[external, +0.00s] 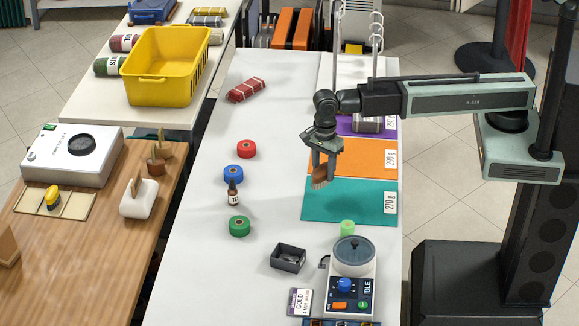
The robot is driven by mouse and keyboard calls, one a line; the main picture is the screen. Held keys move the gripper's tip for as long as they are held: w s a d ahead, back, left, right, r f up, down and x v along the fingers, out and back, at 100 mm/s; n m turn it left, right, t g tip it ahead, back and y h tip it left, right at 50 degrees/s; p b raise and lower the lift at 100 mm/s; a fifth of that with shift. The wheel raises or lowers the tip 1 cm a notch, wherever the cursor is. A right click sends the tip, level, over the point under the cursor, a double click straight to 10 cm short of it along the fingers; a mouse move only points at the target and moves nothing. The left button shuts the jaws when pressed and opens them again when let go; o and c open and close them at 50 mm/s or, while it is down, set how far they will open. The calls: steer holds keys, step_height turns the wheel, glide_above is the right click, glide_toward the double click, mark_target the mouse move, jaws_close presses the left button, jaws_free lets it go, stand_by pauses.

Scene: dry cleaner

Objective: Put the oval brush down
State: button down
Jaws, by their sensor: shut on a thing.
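My gripper (322,148) is shut on the oval brush (320,178), which has a brown, bristly look and hangs below the jaws. In the external view the brush appears in front of the left edge of the orange mat (365,157) and close to the teal mat (350,205). I cannot tell how high it is above the white table (200,240). The far side of the brush is hidden by the gripper.
A dark tray (288,258) and a scale-like device (352,275) are at the front. The table between is clear.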

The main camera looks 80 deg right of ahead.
steer(key=w+d+r+m+p, duration=0.1)
steer(key=w+d+r, duration=0.15)
steer(key=d, duration=0.55)
steer(key=w+d+r+m+p, duration=0.1)
steer(key=w+d+m+p, duration=0.1)
steer(key=w+d, duration=0.35)
steer(key=f+b, duration=0.3)
steer(key=d+f+b, duration=0.1)
steer(key=f+b, duration=0.2)
steer(key=s+f+b, duration=0.1)
steer(key=f+b, duration=0.2)
steer(key=shift+d+f, duration=0.2)
steer(key=shift+d, duration=0.2)
steer(key=c, duration=0.9)
jaws_free()
steer(key=shift+o, duration=0.2)
steer(key=shift+r, duration=0.15)
